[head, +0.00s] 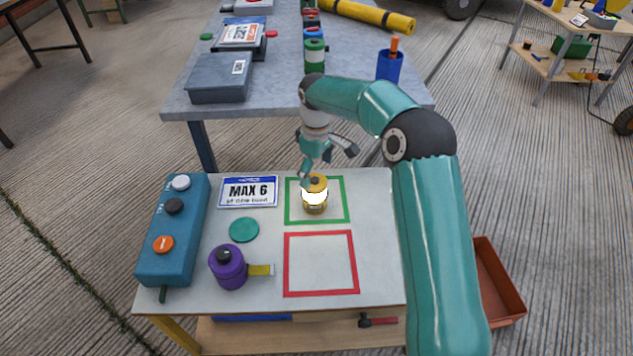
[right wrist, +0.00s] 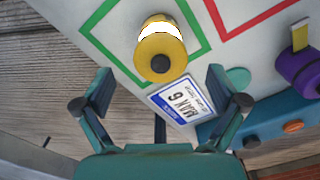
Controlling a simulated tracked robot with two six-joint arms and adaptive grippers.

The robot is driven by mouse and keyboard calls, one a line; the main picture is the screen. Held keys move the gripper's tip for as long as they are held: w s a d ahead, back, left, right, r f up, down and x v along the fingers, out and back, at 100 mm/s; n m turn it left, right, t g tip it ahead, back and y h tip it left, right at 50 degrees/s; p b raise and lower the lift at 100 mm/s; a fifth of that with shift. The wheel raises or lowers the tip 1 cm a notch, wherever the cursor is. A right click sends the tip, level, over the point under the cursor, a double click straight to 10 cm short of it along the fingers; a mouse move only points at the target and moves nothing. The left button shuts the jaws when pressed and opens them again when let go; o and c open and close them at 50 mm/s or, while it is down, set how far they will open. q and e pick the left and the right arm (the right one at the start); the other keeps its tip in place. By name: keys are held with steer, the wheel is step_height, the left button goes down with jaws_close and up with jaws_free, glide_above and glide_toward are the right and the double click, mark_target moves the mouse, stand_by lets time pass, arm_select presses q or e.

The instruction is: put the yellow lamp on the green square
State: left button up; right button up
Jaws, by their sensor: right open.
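The yellow lamp (head: 315,203) has a bright white band and a dark knob on top. It stands upright inside the green square (head: 346,200), a green outline on the white tabletop; the lamp (right wrist: 158,66) and part of the outline (right wrist: 104,8) also show in the right wrist view. My right gripper (head: 327,165) is open and empty, at the lamp's far side. In the right wrist view its fingers (right wrist: 159,82) are spread wide, with the lamp just beyond the fingertips and apart from them. My left gripper is in neither view.
A red square (head: 287,265) lies empty in front of the green one. Left stand a purple canister (head: 228,268), a green disc (head: 244,230), a MAX 6 plate (head: 248,192) and a blue button box (head: 170,245). A grey table (head: 270,85) with several items stands behind.

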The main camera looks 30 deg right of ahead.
steer(key=shift+r, duration=1.8)
